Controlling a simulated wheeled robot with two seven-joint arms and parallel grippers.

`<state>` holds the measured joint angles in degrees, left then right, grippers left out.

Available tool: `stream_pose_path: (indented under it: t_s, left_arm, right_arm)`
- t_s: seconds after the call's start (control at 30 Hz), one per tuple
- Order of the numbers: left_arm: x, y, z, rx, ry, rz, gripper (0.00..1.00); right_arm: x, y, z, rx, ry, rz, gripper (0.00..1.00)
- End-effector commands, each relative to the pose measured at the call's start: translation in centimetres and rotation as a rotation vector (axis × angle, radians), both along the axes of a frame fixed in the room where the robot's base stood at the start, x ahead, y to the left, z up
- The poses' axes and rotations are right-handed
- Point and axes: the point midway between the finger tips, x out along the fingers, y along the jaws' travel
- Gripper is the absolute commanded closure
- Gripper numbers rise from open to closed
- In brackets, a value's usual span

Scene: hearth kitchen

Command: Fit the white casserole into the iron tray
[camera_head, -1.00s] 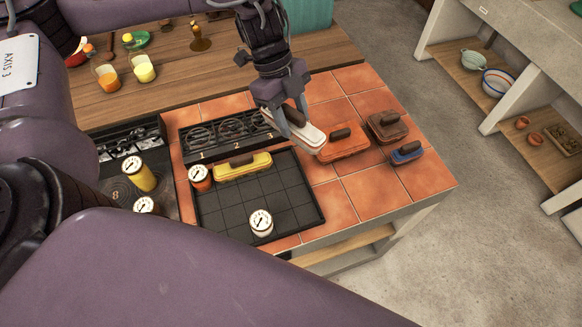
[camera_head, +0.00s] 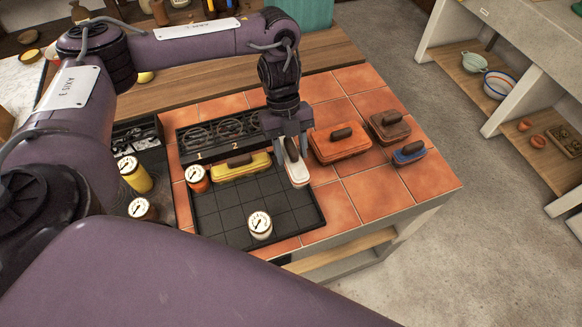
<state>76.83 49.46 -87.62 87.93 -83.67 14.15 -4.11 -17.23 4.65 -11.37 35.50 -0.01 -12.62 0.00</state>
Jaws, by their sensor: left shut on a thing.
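The white casserole (camera_head: 298,174) is held in my left gripper (camera_head: 291,150), which is shut on its dark handle. The casserole's long side points toward the camera, over the right back part of the black iron tray (camera_head: 232,226). I cannot tell whether it touches the tray. In the tray, a yellow casserole (camera_head: 240,171) lies along the back edge, an orange-red gauge pot (camera_head: 197,178) stands at the back left corner, and a white gauge pot (camera_head: 260,225) stands near the front. My right gripper is not seen.
An orange casserole (camera_head: 340,146), a brown one (camera_head: 389,129) and a small blue one (camera_head: 408,153) stand on the tiles right of the tray. A burner strip (camera_head: 215,134) lies behind it. A yellow gauge pot (camera_head: 134,174) stands to the left. The front right tiles are clear.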

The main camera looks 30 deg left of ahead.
Motion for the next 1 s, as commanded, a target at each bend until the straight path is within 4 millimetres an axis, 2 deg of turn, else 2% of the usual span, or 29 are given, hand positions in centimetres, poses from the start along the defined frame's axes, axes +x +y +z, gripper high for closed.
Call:
stream_pose_path:
  t_s: [0.03,0.1,0.27,0.5,0.9,0.93,1.0]
  left_arm:
    - [-0.1,-0.1,-1.2,-0.003,0.004,0.003,0.91]
    - [0.0,-0.1,-2.2,-0.002,0.003,0.002,0.91]
    - [0.0,0.0,-3.4,-0.001,-0.001,0.002,0.91]
    - [0.0,-0.1,-6.6,-0.002,0.0,0.002,0.91]
    - [0.0,0.0,-7.2,-0.001,-0.001,0.001,0.91]
    - [0.0,0.0,-7.2,0.0,-0.001,0.001,0.55]
    - [0.0,0.0,-7.1,0.0,-0.001,0.001,0.46]
  right_arm:
    - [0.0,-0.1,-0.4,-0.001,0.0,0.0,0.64]
    - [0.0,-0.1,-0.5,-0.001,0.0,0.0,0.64]
    - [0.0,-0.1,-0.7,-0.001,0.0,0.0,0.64]
    - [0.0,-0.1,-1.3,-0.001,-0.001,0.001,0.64]
    - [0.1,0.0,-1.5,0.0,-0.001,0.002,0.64]
    - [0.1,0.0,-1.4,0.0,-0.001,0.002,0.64]
    - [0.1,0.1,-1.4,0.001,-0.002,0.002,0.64]
